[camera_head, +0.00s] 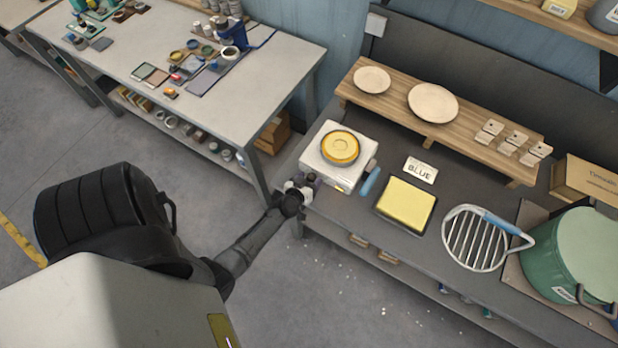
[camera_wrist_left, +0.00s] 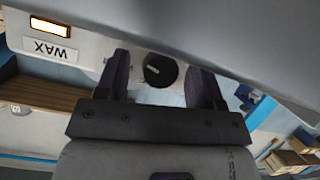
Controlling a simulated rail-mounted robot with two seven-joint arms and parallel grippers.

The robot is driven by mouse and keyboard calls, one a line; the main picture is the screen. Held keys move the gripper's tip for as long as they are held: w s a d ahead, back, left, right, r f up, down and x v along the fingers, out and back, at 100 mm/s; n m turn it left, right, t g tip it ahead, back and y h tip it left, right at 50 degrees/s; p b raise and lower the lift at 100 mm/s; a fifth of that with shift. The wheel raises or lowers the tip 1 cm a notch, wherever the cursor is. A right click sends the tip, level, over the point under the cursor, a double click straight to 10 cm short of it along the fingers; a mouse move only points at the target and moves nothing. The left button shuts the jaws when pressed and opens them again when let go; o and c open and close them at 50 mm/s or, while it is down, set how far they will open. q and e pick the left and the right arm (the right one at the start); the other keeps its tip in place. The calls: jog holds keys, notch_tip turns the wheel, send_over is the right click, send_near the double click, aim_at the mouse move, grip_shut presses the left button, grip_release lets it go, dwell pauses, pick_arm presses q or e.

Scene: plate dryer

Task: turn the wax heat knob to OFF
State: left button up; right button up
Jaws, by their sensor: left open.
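The wax heater (camera_head: 322,169) is a white box at the left end of the dark bench, with a round yellow wax pan (camera_head: 340,147) on top. In the left wrist view, its black round knob (camera_wrist_left: 160,71) has a pale pointer mark slanting across its face. A WAX label (camera_wrist_left: 50,50) appears upside down beside it. My left gripper (camera_wrist_left: 158,66) is open, with one finger on each side of the knob; contact cannot be told. In the head view, my left gripper (camera_head: 298,188) is at the heater's front left corner and largely hides the knob area. My right gripper is not in view.
A lit orange-white window (camera_wrist_left: 50,27) is near the label. A blue-handled tool (camera_head: 371,182) and a yellow slab in a dark tray (camera_head: 405,204) lie right of the heater. A wire rack (camera_head: 474,240) and green pot (camera_head: 570,262) stand farther right. A white worktable (camera_head: 285,60) is behind left.

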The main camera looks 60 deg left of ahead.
pick_arm(q)
jog(key=p+v, duration=0.6)
jog(key=v, duration=0.8)
jog(key=shift+w+d, duration=0.1)
